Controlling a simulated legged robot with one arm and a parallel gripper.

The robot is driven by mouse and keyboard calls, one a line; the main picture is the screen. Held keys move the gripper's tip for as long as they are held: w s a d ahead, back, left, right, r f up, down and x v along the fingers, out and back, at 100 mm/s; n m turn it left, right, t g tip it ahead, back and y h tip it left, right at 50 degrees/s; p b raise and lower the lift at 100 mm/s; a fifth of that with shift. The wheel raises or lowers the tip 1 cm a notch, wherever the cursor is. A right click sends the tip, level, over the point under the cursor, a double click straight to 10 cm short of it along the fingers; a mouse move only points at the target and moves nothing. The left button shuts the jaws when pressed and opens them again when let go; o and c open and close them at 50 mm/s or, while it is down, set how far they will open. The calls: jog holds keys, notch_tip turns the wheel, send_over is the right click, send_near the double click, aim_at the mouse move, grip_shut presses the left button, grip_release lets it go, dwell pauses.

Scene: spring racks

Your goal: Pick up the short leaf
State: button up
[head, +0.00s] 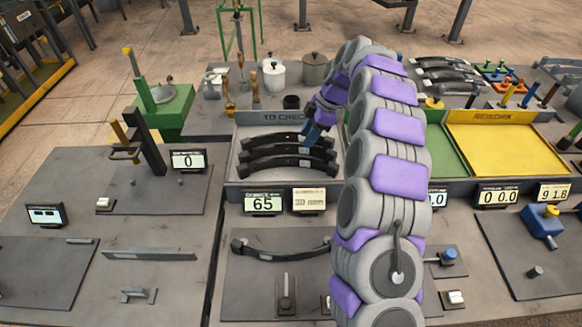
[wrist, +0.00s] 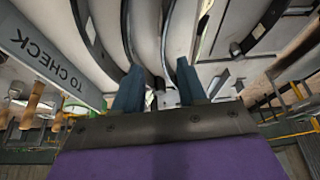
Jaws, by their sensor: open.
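Several dark curved leaves (head: 286,157) lie one behind another in the grey tray (head: 232,160) marked TO CHECK. Another dark leaf (head: 280,252) lies apart on the bench mat in front. I cannot tell from these views which leaf is the short one. My gripper (head: 313,132) is at the right ends of the tray's leaves, partly hidden by my arm. In the wrist view my gripper (wrist: 157,82) has its two blue fingers spread apart. A dark curved leaf (wrist: 133,35) shows just beyond the fingers; none is clearly clasped.
A green tray (head: 448,155) and a yellow tray (head: 505,150) marked REWORK lie to the right.

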aim_at(290, 157)
jog(key=a+f, duration=0.4)
jog(key=shift+s+a+b, duration=0.1)
jog(key=shift+b, duration=0.25)
jog(key=shift+a+f, duration=0.2)
jog(key=shift+a, duration=0.1)
jog(key=shift+s+a+f, duration=0.1)
jog(key=shift+a+f, duration=0.05)
jog(key=shift+f, duration=0.1)
jog(key=f, duration=0.2)
jog(key=f+b, duration=0.1)
jog(key=shift+s+f+b, duration=0.2)
jog(key=shift+f+b, duration=0.1)
jog(key=shift+f, duration=0.05)
jog(key=shift+a, duration=0.6)
jog(key=shift+c, duration=0.2)
jog(key=shift+a, duration=0.3)
jog(key=c, duration=0.3)
jog(key=shift+d, duration=0.8)
grip_shut()
jog(key=shift+a, duration=0.1)
